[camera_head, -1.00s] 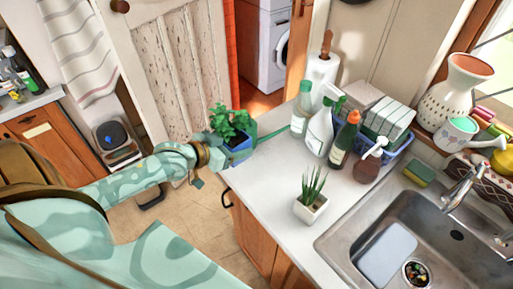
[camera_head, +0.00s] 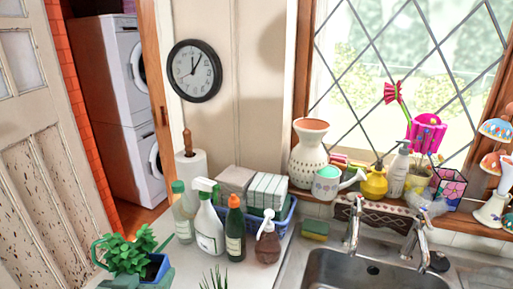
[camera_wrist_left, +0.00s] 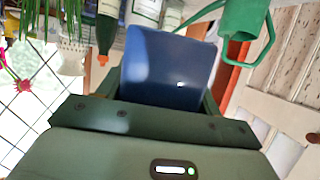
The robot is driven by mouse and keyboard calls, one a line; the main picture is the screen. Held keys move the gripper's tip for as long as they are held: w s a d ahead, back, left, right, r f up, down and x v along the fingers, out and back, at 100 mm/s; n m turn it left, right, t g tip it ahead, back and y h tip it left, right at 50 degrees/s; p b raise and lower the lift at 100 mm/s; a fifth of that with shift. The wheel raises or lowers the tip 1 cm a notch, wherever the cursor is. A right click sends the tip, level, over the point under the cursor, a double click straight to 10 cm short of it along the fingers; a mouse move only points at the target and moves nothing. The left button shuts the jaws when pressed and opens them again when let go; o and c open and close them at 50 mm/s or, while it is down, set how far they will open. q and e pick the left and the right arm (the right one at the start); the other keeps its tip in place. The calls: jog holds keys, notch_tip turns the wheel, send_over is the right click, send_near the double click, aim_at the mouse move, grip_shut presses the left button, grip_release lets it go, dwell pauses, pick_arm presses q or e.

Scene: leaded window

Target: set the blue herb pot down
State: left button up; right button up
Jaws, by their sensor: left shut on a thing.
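The blue herb pot (camera_head: 157,266), with its leafy green herb (camera_head: 130,252), is at the bottom left of the head view, by the counter's left end. My left gripper (camera_head: 142,284) is at the bottom edge there, shut on the pot and mostly cut off. In the left wrist view the blue pot (camera_wrist_left: 168,68) fills the space between the dark green jaws (camera_wrist_left: 160,98). I cannot tell whether its base touches the counter. My right gripper is not in view.
A green watering can (camera_wrist_left: 243,18) is close beside the pot. A clear bottle (camera_head: 183,215), a white spray bottle (camera_head: 208,228), a green bottle (camera_head: 235,232) and a brown dispenser (camera_head: 267,243) stand to the right, before a blue basket (camera_head: 285,220). The sink (camera_head: 350,270) is farther right.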

pick_arm(q)
jog(key=shift+w+d+r+b, duration=0.25)
jog(key=shift+w+d+r, duration=0.15)
jog(key=shift+d, duration=0.2)
jog(key=shift+w+d+r+b, duration=0.25)
jog(key=shift+d+r, duration=0.15)
jog(key=shift+d, duration=0.15)
jog(key=shift+w+d+r, duration=0.1)
jog(key=shift+w+r, duration=0.05)
jog(key=shift+r, duration=0.05)
jog(key=s+a+f+m+h+p, duration=0.1)
jog(key=a+f+h+p, duration=0.1)
jog(key=a+p, duration=0.2)
jog(key=s+a+f+m+h+p, duration=0.1)
jog(key=a+p, duration=0.3)
jog(key=a, duration=0.6)
jog(key=shift+a+f+m+g+h, duration=0.2)
jog(key=shift+f+m+g+h, duration=0.15)
jog(key=shift+f+m, duration=0.4)
jog(key=shift+f, duration=0.2)
